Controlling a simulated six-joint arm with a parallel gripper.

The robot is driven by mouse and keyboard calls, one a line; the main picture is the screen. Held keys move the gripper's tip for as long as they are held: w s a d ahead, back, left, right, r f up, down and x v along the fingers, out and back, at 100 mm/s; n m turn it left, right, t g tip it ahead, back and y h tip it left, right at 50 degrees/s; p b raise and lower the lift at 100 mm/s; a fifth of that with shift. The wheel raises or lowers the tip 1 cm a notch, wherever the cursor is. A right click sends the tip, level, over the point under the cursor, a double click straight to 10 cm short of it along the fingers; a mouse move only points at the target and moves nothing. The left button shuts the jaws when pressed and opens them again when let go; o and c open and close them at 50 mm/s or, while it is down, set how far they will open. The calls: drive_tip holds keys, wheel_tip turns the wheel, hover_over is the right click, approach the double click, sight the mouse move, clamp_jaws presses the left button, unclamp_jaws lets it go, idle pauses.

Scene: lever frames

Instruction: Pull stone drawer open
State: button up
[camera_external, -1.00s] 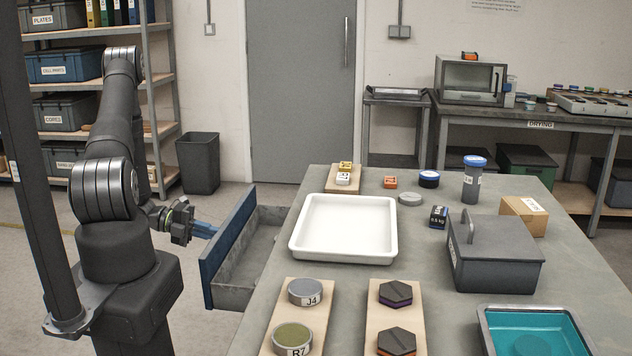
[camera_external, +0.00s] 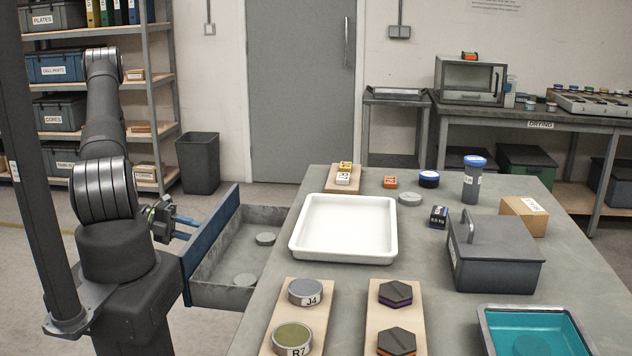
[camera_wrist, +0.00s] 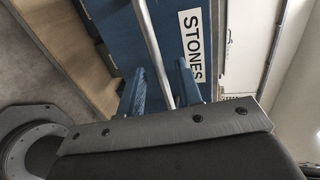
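The stone drawer (camera_external: 240,265) sticks out from the left side of the bench, pulled well out, with two round grey stones (camera_external: 265,239) visible inside. Its blue front (camera_external: 205,240) faces my arm. In the wrist view the front (camera_wrist: 110,25) carries a white label (camera_wrist: 191,45) reading STONES and a grey bar handle (camera_wrist: 150,40). My gripper (camera_external: 190,228) is at the drawer front. In the wrist view its blue fingers (camera_wrist: 160,75) stand apart, one on each side of the handle, with gaps visible beside the bar.
The bench top (camera_external: 440,190) holds a white tray (camera_external: 345,228), wooden boards with discs (camera_external: 395,342), a grey lidded box (camera_external: 495,255) and a teal tray (camera_external: 535,345). A dark bin (camera_external: 198,162) stands on the floor behind the drawer. Floor shows between my arm and the door.

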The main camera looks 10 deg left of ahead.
drive_tip(key=v, duration=1.7)
drive_tip(key=shift+a, duration=0.25)
drive_tip(key=x, duration=1.7)
drive_tip(key=shift+d, duration=0.25)
drive_tip(key=v, duration=1.8)
drive_tip(key=x, duration=2)
drive_tip(key=shift+d+r, duration=0.2)
